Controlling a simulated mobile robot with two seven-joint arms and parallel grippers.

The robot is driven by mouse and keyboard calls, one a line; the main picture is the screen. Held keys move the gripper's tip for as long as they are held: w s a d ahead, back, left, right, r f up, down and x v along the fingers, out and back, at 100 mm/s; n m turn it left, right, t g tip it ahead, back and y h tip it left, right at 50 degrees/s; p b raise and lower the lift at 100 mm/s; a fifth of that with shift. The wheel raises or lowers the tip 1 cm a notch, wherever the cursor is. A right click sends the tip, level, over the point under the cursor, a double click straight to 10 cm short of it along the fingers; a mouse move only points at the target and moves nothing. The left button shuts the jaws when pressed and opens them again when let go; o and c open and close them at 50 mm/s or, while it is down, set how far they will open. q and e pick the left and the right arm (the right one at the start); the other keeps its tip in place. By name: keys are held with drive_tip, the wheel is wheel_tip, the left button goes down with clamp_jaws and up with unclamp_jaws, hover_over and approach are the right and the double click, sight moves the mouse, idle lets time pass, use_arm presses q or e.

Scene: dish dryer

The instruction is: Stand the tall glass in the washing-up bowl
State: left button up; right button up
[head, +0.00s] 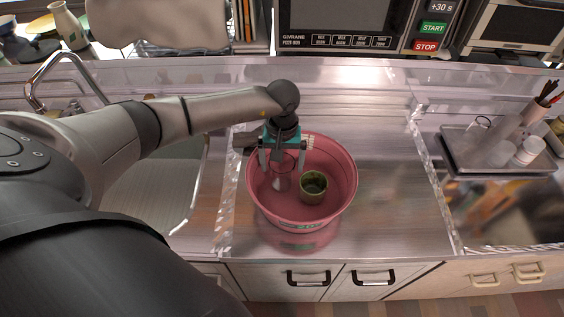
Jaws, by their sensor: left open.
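The pink washing-up bowl (335,212) stands on the metal counter in the middle of the head view. A clear tall glass (281,180) is inside the bowl, in its left part, and looks upright. My left gripper (281,160) is open above the bowl, its fingers on either side of the top of the glass. Whether the fingers touch the glass cannot be told. My right gripper is not in view.
A green cup (313,187) stands in the bowl, right of the glass. A sink with a tap (62,72) lies to the left. A tray (465,160) with cups and utensils is at the right. The counter right of the bowl is clear.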

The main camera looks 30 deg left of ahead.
use_arm(q)
drive_tip(key=shift+r, duration=0.1)
wheel_tip(320, 180, up, 12)
idle(0.4)
drive_tip(key=shift+r, duration=0.1)
